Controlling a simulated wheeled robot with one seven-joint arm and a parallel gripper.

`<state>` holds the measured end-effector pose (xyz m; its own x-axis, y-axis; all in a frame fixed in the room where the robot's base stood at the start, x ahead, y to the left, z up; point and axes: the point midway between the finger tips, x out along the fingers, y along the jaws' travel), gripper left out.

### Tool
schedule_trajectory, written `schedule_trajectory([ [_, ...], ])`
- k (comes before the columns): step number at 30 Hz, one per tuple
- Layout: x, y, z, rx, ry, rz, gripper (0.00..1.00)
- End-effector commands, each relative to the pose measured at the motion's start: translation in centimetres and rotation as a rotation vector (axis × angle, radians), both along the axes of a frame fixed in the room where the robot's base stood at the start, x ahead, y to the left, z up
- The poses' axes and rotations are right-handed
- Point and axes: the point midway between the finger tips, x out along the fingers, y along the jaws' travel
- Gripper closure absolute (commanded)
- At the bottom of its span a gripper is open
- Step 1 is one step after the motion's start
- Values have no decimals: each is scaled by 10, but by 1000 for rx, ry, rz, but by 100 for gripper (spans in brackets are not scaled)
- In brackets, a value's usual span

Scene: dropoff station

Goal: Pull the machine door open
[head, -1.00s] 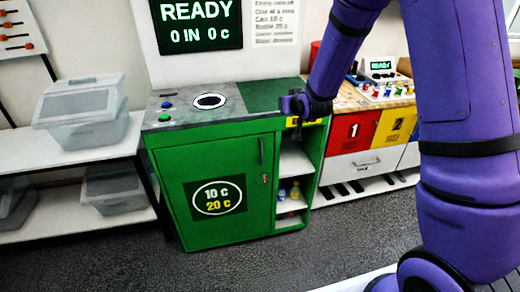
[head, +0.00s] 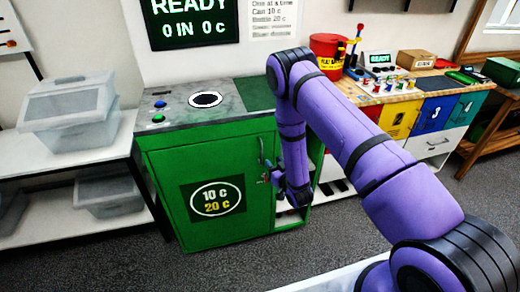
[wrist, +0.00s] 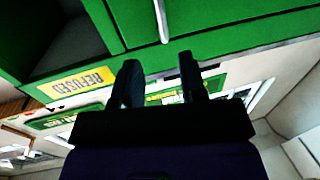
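The green machine door (head: 165,185) is shut on the front of the cabinet and carries a dark "10 c 20 c" sign. Its upright handle (head: 261,150) is near the door's right edge. My gripper (head: 267,172) is beside the handle's lower end in the head view, partly hidden by my arm. In the wrist view, my gripper (wrist: 160,72) has its two dark fingers spread apart with nothing between them. The pale handle (wrist: 161,20) lies just beyond the fingertips, roughly in line with the gap. I cannot tell whether anything touches.
A yellow "REFUSED" label (wrist: 77,82) is beside the door in the wrist view. A shelf with clear bins (head: 75,115) stands left of the machine. Coloured numbered bins (head: 435,113) stand to the right. Grey floor (head: 130,255) lies open before the door.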

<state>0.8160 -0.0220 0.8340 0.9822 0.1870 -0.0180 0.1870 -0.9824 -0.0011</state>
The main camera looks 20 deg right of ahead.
Motion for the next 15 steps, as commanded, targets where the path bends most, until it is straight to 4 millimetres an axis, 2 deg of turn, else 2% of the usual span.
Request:
schedule_trajectory([
  [3, -6, 0, -9, 3, -14, 7, 61],
  [7, -1, 2, -10, 5, -19, 9, 61],
  [11, 15, 5, -9, 5, -21, 9, 61],
  [15, 40, 10, -9, 4, -22, 10, 61],
])
